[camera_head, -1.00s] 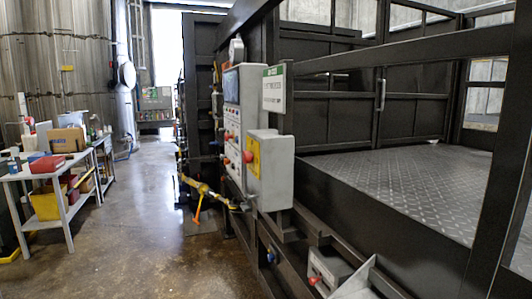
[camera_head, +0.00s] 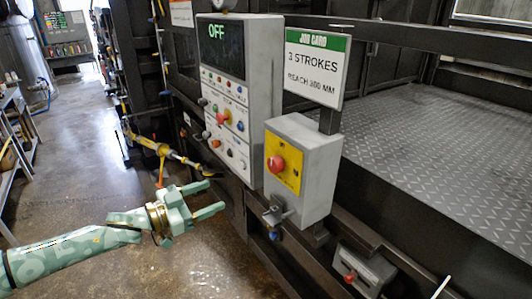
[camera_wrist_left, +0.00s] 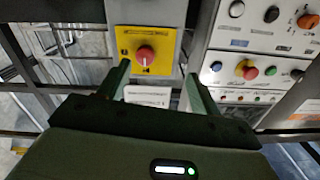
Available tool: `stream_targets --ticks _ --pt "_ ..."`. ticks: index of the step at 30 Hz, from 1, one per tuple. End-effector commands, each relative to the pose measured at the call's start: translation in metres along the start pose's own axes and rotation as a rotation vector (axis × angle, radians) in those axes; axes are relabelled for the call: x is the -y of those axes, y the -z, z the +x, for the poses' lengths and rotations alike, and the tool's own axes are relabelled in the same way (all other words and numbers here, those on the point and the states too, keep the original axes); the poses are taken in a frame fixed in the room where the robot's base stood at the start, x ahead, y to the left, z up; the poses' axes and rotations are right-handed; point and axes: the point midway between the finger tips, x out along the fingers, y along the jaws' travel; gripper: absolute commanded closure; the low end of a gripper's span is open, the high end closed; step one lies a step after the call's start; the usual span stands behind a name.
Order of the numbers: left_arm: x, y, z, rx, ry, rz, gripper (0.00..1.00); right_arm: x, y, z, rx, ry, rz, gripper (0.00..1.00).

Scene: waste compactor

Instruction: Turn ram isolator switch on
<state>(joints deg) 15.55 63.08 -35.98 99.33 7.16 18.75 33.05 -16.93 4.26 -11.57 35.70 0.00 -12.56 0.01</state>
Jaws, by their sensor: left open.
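A red rotary knob (camera_head: 276,163) sits on a yellow plate (camera_head: 290,177) on the front of a grey box (camera_head: 318,160), below the job card sign. It appears to be the isolator switch; its label is too small to read. In the left wrist view the red knob (camera_wrist_left: 145,55) is just beyond and between the fingertips, on its yellow plate (camera_wrist_left: 130,35). My left gripper (camera_head: 216,197) is open and empty, left of and slightly below the box, apart from the knob. It also shows in the left wrist view (camera_wrist_left: 157,75). My right gripper is not in view.
A control panel (camera_head: 240,95) left of the box has several buttons and a display reading OFF. A job card (camera_head: 318,68) says 3 strokes, reach 300 mm. A yellow-handled tool (camera_head: 170,152) juts out behind my gripper. A small valve-like fitting (camera_head: 277,213) projects under the box.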

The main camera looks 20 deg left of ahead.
Motion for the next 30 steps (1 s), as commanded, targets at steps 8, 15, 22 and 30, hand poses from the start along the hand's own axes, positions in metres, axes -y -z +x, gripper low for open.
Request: stream_targets --ticks 8,15,22,30 --pt "-0.014 0.049 0.013 -0.047 -0.077 -0.013 0.36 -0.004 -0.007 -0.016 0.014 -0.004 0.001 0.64" --pt "-0.018 0.053 0.070 -0.048 -0.076 -0.010 0.36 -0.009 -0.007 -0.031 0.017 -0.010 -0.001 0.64" --pt "-0.022 0.053 0.125 -0.044 -0.075 -0.008 0.36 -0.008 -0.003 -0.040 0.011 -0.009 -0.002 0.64" --pt "-0.024 0.052 0.157 -0.043 -0.075 -0.008 0.36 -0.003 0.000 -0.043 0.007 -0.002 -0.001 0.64"
